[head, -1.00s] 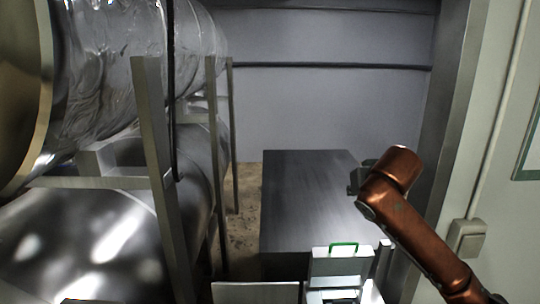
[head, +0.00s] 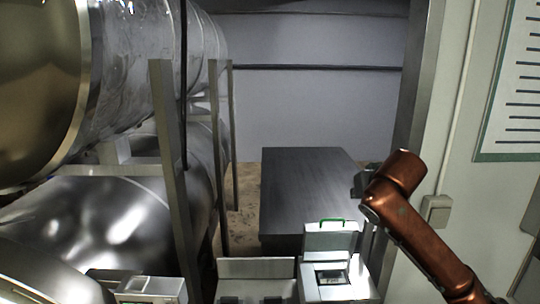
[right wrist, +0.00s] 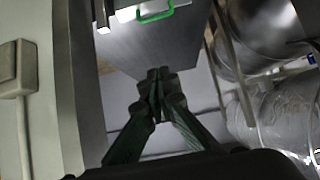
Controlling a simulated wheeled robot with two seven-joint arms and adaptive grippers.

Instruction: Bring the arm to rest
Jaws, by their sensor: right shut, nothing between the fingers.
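My right arm (head: 415,222), copper-coloured, comes in from the lower right in the head view and is bent at its raised elbow-like end. My right gripper (head: 363,182) shows as a small dark shape at the left of that end, partly hidden by the arm. In the right wrist view the right gripper (right wrist: 158,78) has its dark fingers together at the tips, with nothing between them. It is clear of any surface that I can see. My left gripper is not in view.
A dark metal table (head: 310,190) stands ahead. A white case with a green handle (head: 332,222) is in front of it. Large metal vessels (head: 140,60) with upright posts fill the left. A wall with a switch box (head: 436,211) and a chart (head: 518,85) is at the right.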

